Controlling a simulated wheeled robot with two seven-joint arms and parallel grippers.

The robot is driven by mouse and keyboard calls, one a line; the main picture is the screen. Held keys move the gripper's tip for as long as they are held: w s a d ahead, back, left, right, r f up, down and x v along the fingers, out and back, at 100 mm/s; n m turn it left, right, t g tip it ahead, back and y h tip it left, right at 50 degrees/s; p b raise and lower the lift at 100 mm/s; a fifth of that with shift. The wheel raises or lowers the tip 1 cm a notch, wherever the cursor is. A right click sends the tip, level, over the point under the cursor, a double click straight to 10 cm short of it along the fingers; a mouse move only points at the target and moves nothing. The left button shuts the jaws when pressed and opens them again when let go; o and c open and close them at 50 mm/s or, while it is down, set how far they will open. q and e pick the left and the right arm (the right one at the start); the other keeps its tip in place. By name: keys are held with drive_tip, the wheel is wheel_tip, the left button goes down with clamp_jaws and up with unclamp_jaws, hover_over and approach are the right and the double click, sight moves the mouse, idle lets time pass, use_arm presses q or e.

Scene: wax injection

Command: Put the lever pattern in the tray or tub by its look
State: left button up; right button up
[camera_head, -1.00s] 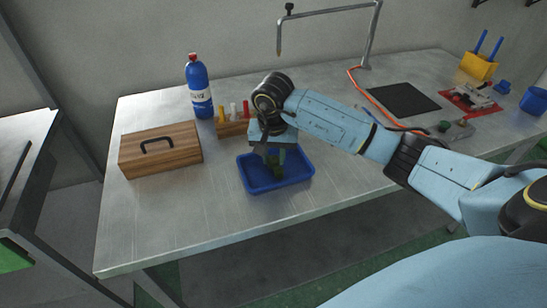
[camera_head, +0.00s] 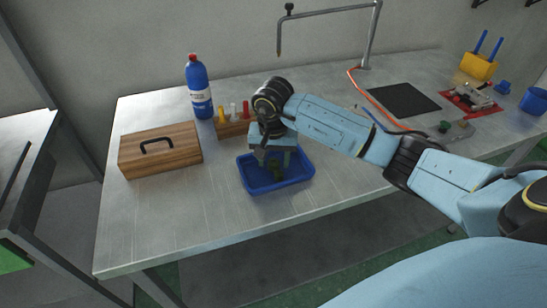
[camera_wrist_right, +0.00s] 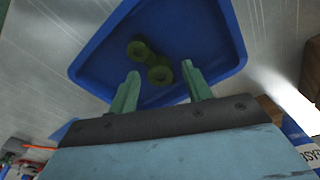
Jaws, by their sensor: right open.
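The green lever pattern (camera_wrist_right: 150,61) lies in the blue tray (camera_wrist_right: 100,71), seen in the right wrist view. In the head view the lever pattern (camera_head: 276,168) shows small and dark below my right gripper, inside the blue tray (camera_head: 296,181). My right gripper (camera_head: 273,160) is over the tray, pointing down. My left gripper is not in view.
A wooden box with a handle (camera_head: 160,151) stands left of the tray. Behind the tray are a small rack with coloured pieces (camera_head: 232,128) and a blue bottle (camera_head: 199,90). A blue tub (camera_head: 534,100) stands at far right. The table's front left is clear.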

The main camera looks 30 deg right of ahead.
sight(273, 165)
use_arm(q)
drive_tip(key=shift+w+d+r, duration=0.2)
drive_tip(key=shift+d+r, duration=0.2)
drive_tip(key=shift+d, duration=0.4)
use_arm(e)
wheel_tip(273, 165, up, 12)
drive_tip(key=shift+s+a, duration=0.35)
drive_tip(key=shift+s, duration=0.1)
